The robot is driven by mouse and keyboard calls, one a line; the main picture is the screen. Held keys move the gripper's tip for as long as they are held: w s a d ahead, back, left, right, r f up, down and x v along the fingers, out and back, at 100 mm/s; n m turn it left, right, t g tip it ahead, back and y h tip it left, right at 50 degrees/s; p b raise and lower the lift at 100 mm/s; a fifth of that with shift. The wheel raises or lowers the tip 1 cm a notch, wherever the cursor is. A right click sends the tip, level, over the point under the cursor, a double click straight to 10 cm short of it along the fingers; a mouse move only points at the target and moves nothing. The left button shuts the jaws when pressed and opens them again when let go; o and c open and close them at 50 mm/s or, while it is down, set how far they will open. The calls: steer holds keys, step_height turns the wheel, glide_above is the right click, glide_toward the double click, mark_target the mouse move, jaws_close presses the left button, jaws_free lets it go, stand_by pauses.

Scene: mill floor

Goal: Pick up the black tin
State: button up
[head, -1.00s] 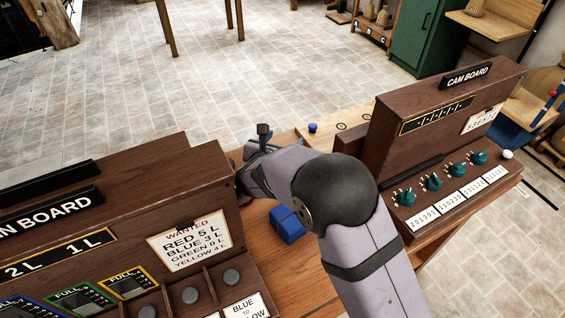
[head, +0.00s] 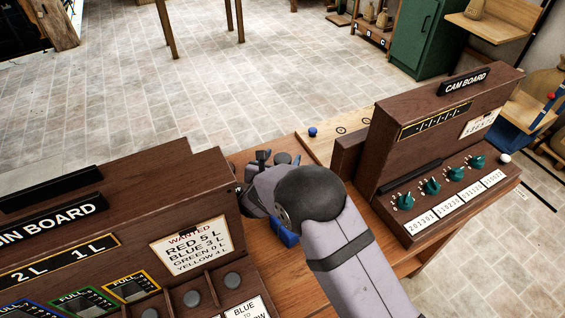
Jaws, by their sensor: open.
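My gripper (head: 272,160) is over the wooden table between the two brown boards, seen from behind my arm. Its dark fingers are partly hidden by my wrist, and its jaws are open. A dark rounded shape (head: 283,158) shows right at the fingers. It may be the black tin, but I cannot tell it surely from the gripper's own parts, nor whether it touches them. No other black tin stands out in view.
A blue block (head: 287,238) lies below my wrist, partly covered by it. The bin board (head: 190,190) stands close on the left, the cam board (head: 430,130) on the right. A small blue knob-like piece (head: 313,132) sits on a pale board behind.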

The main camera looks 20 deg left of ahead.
mark_target(285, 154)
steer(key=shift+f, duration=0.1)
steer(key=shift+f, duration=0.2)
steer(key=shift+p+x, duration=0.85)
steer(key=shift+x, duration=1.65)
steer(key=c, duration=1.2)
